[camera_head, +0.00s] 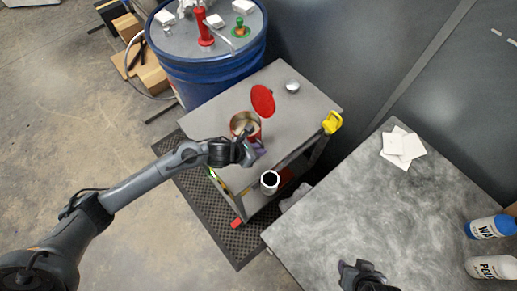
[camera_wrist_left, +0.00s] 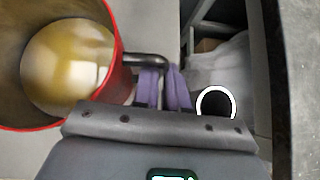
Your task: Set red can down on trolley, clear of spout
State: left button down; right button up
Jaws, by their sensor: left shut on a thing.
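The red can (camera_head: 244,122) is open, with yellowish liquid inside, over the grey trolley's top (camera_head: 285,112) in the head view. It also shows at the upper left of the left wrist view (camera_wrist_left: 72,68). My left gripper (camera_head: 254,151) is shut on the can's dark handle (camera_wrist_left: 146,59); its purple fingers (camera_wrist_left: 164,86) show in the wrist view. The can looks roughly upright; its base is hidden, so I cannot tell whether it touches the trolley. I cannot clearly identify a spout. My right gripper (camera_head: 362,274) is at the bottom edge, its jaws unclear.
A red disc (camera_head: 263,100) is just behind the can, with a small silver round thing (camera_head: 292,86) beyond. A yellow object (camera_head: 332,122) is at the trolley's right edge. A white-rimmed dark cup (camera_head: 270,182) is at its front. A blue drum (camera_head: 212,70) stands behind.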

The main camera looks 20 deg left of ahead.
pick_arm(q)
jog(key=shift+w, duration=0.1)
pick_arm(e)
jog(key=shift+a+f, duration=0.1)
pick_arm(q)
jog(key=c, duration=1.6)
grip_release()
jog(key=shift+f, duration=0.2)
jog(key=o, duration=0.4)
jog(key=shift+r, duration=0.1)
jog(key=shift+o, duration=0.2)
jog(key=shift+r, duration=0.1)
